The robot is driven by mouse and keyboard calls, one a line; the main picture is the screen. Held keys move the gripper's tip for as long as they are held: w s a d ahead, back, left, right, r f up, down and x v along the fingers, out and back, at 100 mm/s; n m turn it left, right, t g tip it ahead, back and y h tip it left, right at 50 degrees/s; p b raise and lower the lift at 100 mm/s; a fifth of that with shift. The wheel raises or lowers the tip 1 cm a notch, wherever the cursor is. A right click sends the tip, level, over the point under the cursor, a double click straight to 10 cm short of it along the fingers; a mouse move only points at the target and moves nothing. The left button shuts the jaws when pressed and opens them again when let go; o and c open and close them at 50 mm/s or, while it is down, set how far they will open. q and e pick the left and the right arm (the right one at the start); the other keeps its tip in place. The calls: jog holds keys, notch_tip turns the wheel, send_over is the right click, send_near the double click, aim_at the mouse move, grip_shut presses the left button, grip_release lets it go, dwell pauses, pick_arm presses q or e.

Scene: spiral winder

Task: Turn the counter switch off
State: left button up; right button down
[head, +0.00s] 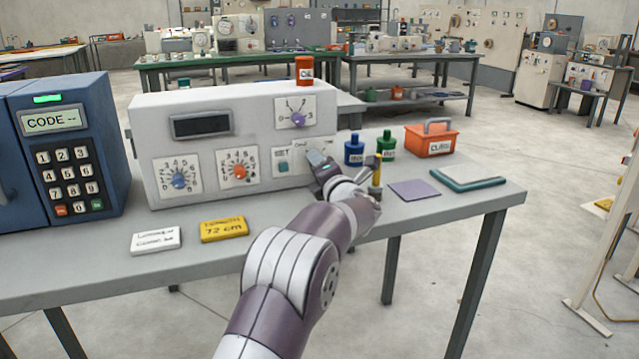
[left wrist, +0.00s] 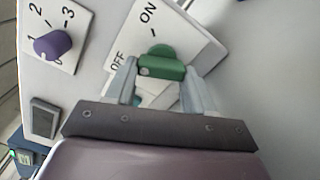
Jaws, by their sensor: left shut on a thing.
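The counter switch is a green knob (left wrist: 162,66) on a white plate (left wrist: 185,33) marked ON and OFF, seen in the left wrist view. My left gripper (left wrist: 161,73) has one finger on each side of the knob and is shut on it. The fingers and palm hide part of the plate; which mark the knob points to is hard to tell. In the head view my left gripper (head: 318,160) is at the lower right of the white machine's front (head: 255,112), and the knob is hidden there. My right gripper is not in view.
The machine has a purple knob (head: 297,118), a red dial (head: 239,170), a blue dial (head: 178,180) and a teal button (head: 283,167). Blue (head: 354,149) and green (head: 386,146) bottles and an orange box (head: 430,140) stand right. A yellow card (head: 224,229) lies in front.

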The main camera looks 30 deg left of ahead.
pick_arm(q)
jog(key=shift+f+n+b, duration=0.15)
jog(key=shift+n+b, duration=1.3)
jog(key=shift+n, duration=0.15)
jog(key=o, duration=1)
jog(key=shift+o, duration=0.2)
jog(key=p+v, duration=0.1)
jog(key=v, duration=1.1)
jog(key=shift+w, duration=0.15)
jog(key=shift+s+d, duration=0.3)
jog(key=shift+d, duration=0.05)
